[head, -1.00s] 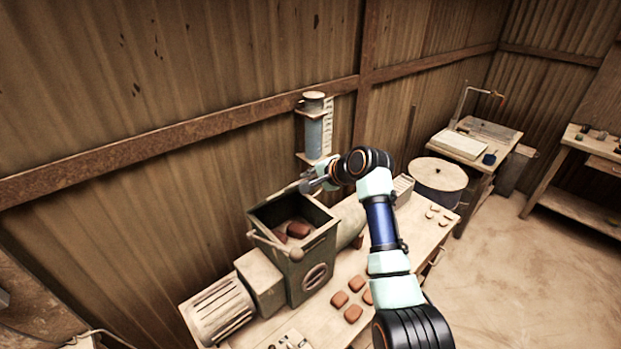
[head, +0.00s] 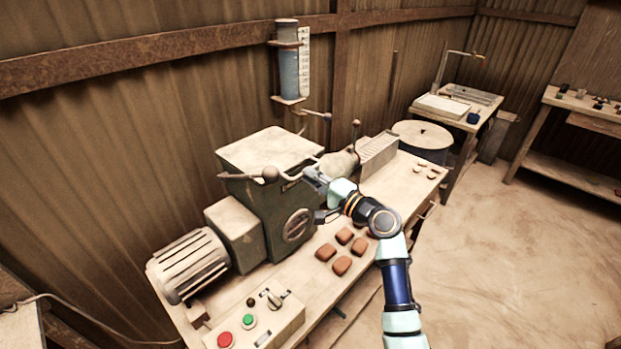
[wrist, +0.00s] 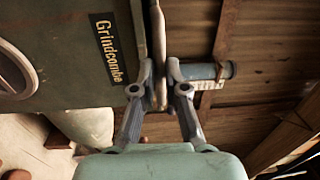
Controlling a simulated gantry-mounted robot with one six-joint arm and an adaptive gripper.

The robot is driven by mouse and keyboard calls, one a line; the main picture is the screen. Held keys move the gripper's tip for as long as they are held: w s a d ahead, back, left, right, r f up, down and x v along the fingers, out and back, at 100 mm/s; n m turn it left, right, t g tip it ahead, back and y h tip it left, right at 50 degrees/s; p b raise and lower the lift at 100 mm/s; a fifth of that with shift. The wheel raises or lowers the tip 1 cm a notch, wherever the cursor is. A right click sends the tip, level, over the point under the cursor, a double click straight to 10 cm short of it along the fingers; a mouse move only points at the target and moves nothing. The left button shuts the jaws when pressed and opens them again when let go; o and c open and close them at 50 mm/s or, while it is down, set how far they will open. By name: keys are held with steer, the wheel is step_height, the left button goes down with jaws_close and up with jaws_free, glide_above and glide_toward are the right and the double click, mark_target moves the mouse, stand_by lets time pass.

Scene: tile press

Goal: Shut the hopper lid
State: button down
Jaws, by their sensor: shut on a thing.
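The hopper lid (head: 262,146) is a pale, dusty square plate. It lies roughly flat over the top of the dark green hopper (head: 262,207), and the opening is hidden. My gripper (head: 314,176) is at the lid's front right side, shut on it. In the wrist view the fingers (wrist: 159,72) close on either side of the lid's narrow pale edge or handle (wrist: 158,38), next to the green wall marked "Grindcombe" (wrist: 84,45). I cannot tell whether a thin gap is left under the lid.
A ball-ended lever (head: 269,174) crosses the hopper's front. Several red-brown tiles (head: 342,265) lie on the bench in front. A control box (head: 256,322) with red and green buttons stands at the near end. A blue cylinder (head: 289,73) hangs on the wall behind.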

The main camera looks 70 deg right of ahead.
steer(key=shift+f+b, duration=0.45)
steer(key=shift+f, duration=0.65)
steer(key=c, duration=1.2)
jaws_free()
steer(key=shift+w, duration=0.15)
steer(key=shift+r, duration=0.2)
steer(key=shift+r, duration=0.1)
steer(key=r+v, duration=0.1)
steer(key=v, duration=1.1)
steer(key=shift+f, duration=0.45)
steer(key=shift+d, duration=0.1)
